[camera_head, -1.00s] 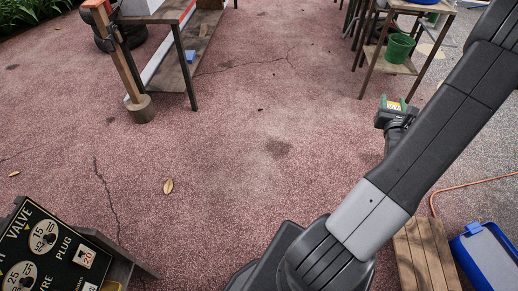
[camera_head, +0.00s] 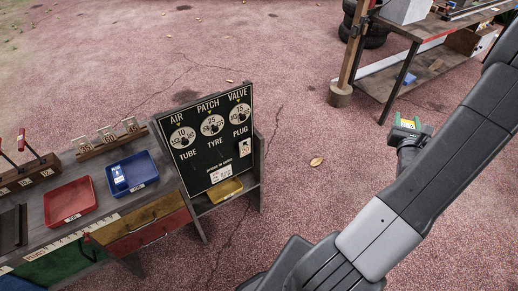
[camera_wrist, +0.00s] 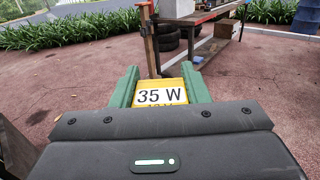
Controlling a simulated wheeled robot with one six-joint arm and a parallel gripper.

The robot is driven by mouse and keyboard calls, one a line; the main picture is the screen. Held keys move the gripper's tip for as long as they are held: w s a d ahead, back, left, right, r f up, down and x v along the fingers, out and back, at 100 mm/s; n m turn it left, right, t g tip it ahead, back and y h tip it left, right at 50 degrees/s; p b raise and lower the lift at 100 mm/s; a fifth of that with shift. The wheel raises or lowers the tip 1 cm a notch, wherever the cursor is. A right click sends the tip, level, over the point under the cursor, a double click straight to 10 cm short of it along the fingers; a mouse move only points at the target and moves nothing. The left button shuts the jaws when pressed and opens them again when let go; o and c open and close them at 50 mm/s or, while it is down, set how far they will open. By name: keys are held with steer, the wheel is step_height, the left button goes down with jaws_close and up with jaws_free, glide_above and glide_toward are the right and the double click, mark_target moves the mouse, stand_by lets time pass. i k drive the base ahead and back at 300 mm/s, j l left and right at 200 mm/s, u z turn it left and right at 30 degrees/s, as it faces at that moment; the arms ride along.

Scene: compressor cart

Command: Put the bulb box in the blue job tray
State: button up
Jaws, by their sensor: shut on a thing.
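My gripper (camera_head: 407,123) is shut on a yellow box with a white label reading "35 W", the bulb box. In the wrist view the box (camera_wrist: 160,93) sits between the green fingers of my gripper (camera_wrist: 160,86). The arm holds it out over the red ground, right of the cart. The blue job tray (camera_head: 151,178) lies on the cart's top at the left, with a small blue and white item inside. My gripper is well apart from the tray.
A red tray (camera_head: 71,219) lies left of the blue one. A black price board (camera_head: 212,141) stands upright at the cart's right end, between the tray and my gripper. Card holders (camera_head: 108,138) line the cart's back edge. A workbench (camera_head: 437,32) stands at the upper right.

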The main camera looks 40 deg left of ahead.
mark_target(145, 170)
steer(key=k+j+u, duration=0.45)
steer(key=u, duration=0.25)
steer(key=k+j+u, duration=0.15)
steer(key=j+u, duration=0.2)
steer(key=k+j, duration=0.1)
steer(key=j, duration=0.4)
steer(key=k+j, duration=0.1)
steer(key=j, duration=0.4)
steer(key=k+j, duration=0.1)
steer(key=j, duration=0.45)
steer(key=i+j, duration=0.25)
